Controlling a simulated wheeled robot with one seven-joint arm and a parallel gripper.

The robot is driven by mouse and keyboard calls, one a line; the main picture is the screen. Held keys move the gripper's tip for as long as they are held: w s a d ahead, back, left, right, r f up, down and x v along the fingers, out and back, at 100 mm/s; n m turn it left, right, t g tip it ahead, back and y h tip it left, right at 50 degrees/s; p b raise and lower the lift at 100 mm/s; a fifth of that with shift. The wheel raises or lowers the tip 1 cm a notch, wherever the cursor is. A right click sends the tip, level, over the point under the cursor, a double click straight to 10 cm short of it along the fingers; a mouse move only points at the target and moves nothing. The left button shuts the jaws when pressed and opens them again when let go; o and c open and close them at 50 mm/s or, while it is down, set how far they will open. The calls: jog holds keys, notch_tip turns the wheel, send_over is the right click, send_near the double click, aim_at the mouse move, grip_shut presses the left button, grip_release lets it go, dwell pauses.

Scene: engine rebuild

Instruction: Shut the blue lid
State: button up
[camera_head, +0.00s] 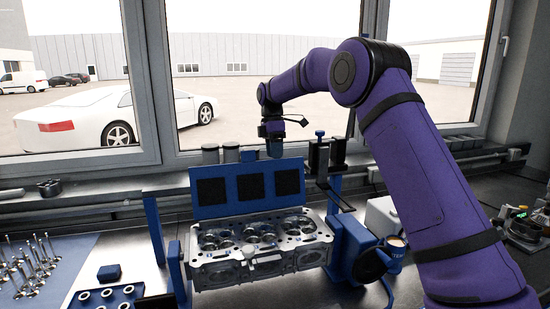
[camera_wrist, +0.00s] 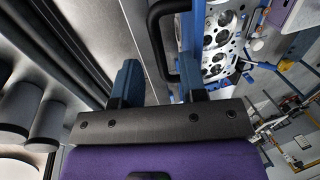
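The blue lid (camera_head: 245,208) stands raised, nearly upright, behind the metal cylinder head (camera_head: 262,262). Its face towards the head camera carries three black pads. In the wrist view the lid shows nearly edge-on as a blue strip (camera_wrist: 198,38), with a black curved handle (camera_wrist: 155,42) on its far side. My gripper (camera_head: 273,148) hangs at the lid's top edge, right of its middle. In the wrist view its two blue fingers (camera_wrist: 158,82) are apart. The handle appears between them in the picture, but I cannot tell whether it lies within their reach.
Blue stand posts (camera_head: 157,235) flank the cylinder head. Dark cylinders (camera_head: 210,154) stand on the sill behind the lid. A black and blue fixture (camera_head: 326,160) stands to the right. Valves (camera_head: 30,265) and a blue ring tray (camera_head: 105,296) lie left. A mug (camera_head: 394,250) stands right.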

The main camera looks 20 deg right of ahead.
jog(key=shift+x, duration=0.9)
grip_shut()
